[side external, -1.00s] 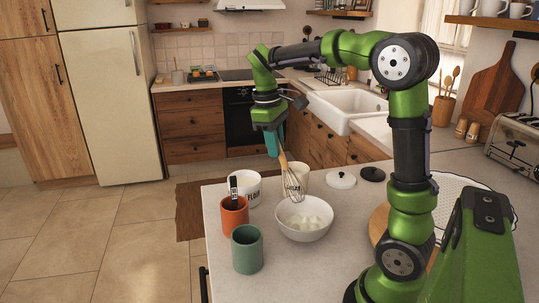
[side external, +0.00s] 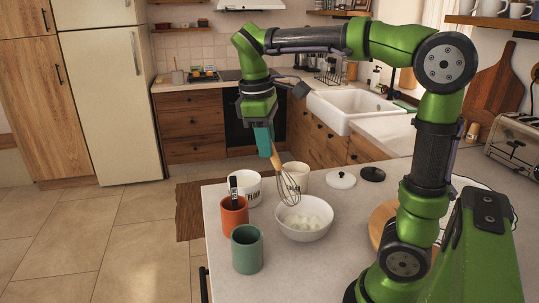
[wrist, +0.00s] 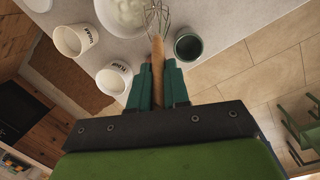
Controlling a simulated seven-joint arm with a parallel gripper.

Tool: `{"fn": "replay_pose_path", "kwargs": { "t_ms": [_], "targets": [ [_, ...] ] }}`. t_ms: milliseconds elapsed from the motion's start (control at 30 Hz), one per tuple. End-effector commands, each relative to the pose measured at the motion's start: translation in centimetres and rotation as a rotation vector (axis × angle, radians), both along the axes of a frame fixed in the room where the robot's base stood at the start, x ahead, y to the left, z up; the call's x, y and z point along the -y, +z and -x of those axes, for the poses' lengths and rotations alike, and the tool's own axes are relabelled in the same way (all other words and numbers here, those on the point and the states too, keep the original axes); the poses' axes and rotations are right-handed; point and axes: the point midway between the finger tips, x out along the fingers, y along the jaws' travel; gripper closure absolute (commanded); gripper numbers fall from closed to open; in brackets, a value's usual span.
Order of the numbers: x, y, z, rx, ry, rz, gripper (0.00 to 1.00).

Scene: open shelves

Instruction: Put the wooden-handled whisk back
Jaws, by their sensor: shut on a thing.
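My gripper (side external: 264,140) is shut on the wooden handle of the whisk (side external: 288,187). In the wrist view, the handle (wrist: 157,75) lies between the teal fingers (wrist: 157,90). The whisk hangs tilted, its wires down and to the right in the side view. The wires overlap the back left rim of the white bowl (side external: 305,235) there; contact is unclear. The bowl holds white contents. An orange cup (side external: 234,219) with a black-handled utensil (side external: 233,187) in it stands left of the bowl. A green cup (side external: 247,253) stands in front of it, empty in the wrist view (wrist: 188,47).
A white flour canister (side external: 250,194) and a cream canister (side external: 298,172) stand behind the cups and bowl. A white lid (side external: 341,180) and a black lid (side external: 372,174) lie to the right. The counter's left edge is close to the cups.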

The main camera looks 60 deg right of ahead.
Motion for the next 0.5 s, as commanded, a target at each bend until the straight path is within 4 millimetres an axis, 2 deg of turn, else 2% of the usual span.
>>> {"fn": "replay_pose_path", "kwargs": {
  "t_ms": [33, 100, 200, 367, 500],
  "targets": [
    [-2.2, -0.1, 1.6, 0.003, 0.080, 0.000, 1.00],
    [-4.5, -0.6, 3.8, 0.002, 0.176, 0.001, 1.00],
    [-6.6, -1.7, 6.7, 0.001, 0.286, 0.001, 1.00],
    [-7.6, -3.4, 9.4, 0.000, 0.375, 0.001, 1.00],
    [-7.6, -4.3, 9.4, -0.003, 0.385, 0.001, 1.00]
  ]
}}
